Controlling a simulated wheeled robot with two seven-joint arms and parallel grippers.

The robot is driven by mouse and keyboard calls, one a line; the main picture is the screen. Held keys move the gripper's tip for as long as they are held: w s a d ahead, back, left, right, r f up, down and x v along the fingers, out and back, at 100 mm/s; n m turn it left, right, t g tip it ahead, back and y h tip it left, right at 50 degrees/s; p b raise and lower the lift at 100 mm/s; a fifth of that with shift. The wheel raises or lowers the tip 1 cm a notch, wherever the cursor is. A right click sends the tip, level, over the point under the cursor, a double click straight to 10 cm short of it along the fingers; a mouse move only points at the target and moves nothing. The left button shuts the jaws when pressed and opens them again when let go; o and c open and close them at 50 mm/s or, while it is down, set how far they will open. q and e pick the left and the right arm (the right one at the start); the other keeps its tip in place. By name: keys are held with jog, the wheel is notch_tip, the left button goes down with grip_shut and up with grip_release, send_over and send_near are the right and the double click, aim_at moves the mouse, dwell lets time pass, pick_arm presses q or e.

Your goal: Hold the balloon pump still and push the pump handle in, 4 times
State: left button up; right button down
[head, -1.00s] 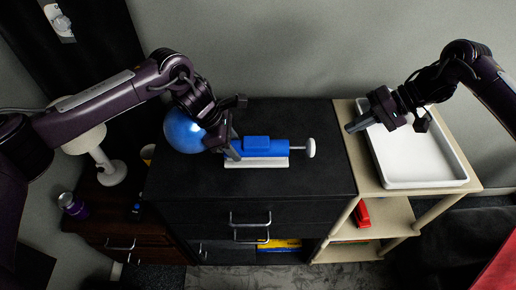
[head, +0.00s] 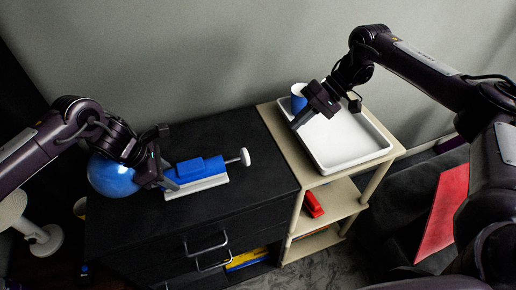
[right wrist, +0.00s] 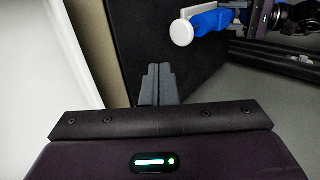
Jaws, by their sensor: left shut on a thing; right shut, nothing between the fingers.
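The balloon pump (head: 197,166) lies on the black cabinet, with a blue body on a white base. Its white round handle knob (head: 245,157) sticks out to the right on a visible rod; the knob also shows in the right wrist view (right wrist: 182,33). A blue balloon (head: 110,178) is at the pump's left end, partly behind my left gripper. My left gripper (head: 168,181) is shut on the pump near its left end. My right gripper (head: 296,123) is shut and empty, right of the knob and apart from it, above the white tray's left edge. Its closed fingers (right wrist: 157,72) show below the knob.
The white tray (head: 378,152) stands on a beige shelf (head: 280,140) right of the black cabinet (head: 250,195). A blue cup (head: 299,94) stands behind my right gripper. A red object (head: 314,204) lies on the lower shelf. The cabinet top around the knob is clear.

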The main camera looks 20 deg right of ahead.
aim_at(244, 152)
jog(key=x, duration=1)
jog(key=shift+a, duration=2)
jog(key=shift+a, duration=0.1)
jog(key=shift+a, duration=2.55)
pick_arm(q)
jog(key=shift+d, duration=0.1)
pick_arm(e)
jog(key=shift+d, duration=0.1)
